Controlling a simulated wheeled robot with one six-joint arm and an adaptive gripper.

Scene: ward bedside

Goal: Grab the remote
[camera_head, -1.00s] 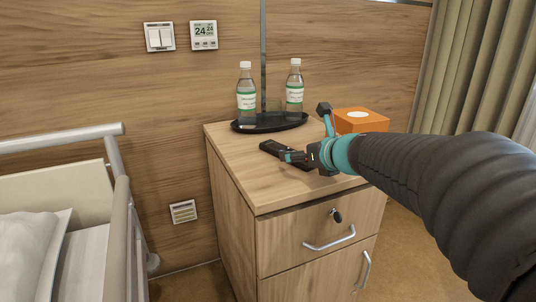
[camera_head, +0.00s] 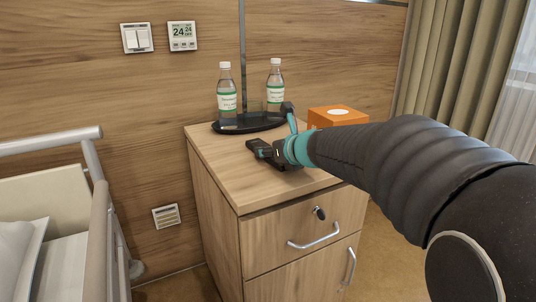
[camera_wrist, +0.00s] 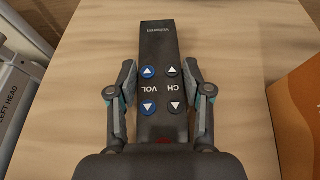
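The dark remote (camera_head: 254,145) lies flat on the wooden bedside cabinet top. In the wrist view the remote (camera_wrist: 159,60) points away from me, with blue and dark buttons marked VOL and CH. My gripper (camera_wrist: 160,76) has one finger on each side of it, with narrow gaps visible along its edges. The near end of the remote is hidden under my gripper body. In the head view my gripper (camera_head: 268,150) is low over the cabinet top and covers part of the remote.
A black tray (camera_head: 232,130) with two water bottles and a glass stands behind the remote. An orange box (camera_head: 338,117) is at the back right. The bed rail (camera_head: 50,140) is to the left. The front left of the cabinet top (camera_head: 240,190) is clear.

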